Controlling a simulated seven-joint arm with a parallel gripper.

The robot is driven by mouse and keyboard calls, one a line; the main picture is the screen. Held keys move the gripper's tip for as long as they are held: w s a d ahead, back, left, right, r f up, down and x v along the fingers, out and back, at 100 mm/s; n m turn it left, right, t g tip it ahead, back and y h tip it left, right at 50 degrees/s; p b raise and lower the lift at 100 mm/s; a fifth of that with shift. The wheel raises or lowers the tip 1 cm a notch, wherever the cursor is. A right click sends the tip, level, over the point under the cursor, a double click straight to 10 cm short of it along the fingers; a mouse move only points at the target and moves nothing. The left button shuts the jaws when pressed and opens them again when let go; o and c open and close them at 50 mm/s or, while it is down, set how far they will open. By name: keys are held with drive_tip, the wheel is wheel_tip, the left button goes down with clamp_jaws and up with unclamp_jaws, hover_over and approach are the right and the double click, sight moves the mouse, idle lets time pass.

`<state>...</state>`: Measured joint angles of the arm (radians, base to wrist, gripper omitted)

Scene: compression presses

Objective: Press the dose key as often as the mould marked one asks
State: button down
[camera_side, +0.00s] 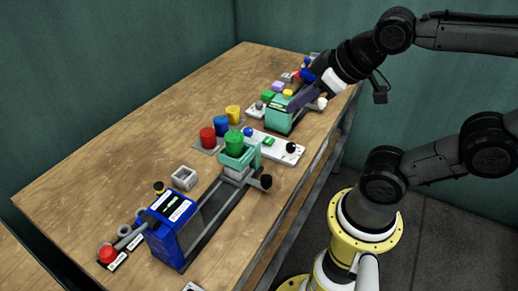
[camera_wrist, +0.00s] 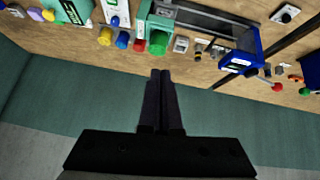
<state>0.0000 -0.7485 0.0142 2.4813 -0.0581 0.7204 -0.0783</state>
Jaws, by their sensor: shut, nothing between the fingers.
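My gripper (camera_wrist: 162,76) is shut and empty in the wrist view, its two dark fingers together over the green wall and clear of the bench items. In the side view my gripper (camera_side: 294,104) is near the teal press (camera_side: 282,113) at the far end; whether it touches is unclear. A blue press (camera_side: 172,228) stands at the near end and also shows in the wrist view (camera_wrist: 240,62). A grey square mould-like frame (camera_side: 184,178) lies by the blue press. No mark one is legible, and I cannot tell which key is the dose key.
Red (camera_side: 207,137), blue (camera_side: 221,126) and yellow (camera_side: 233,114) cylinders stand on the bench (camera_side: 130,130). A green cylinder (camera_side: 234,143) sits on a teal holder at the rail's end. A red knob (camera_side: 107,255) is front left. The bench's left side is clear.

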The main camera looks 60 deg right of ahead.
drive_tip(key=w+d+r+n+t+h, duration=0.1)
drive_tip(key=w+d+r+n+t, duration=0.15)
drive_tip(key=w, duration=0.65)
drive_tip(key=n+g+h, duration=0.1)
drive_tip(key=n+g, duration=0.1)
hover_over(272, 141)
wheel_tip(272, 141, down, 20)
drive_tip(key=shift+r, duration=0.25)
drive_tip(key=shift+t, duration=0.25)
drive_tip(key=shift+f, duration=0.1)
drive_tip(key=shift+f, duration=4.25)
drive_tip(key=shift+f, duration=0.15)
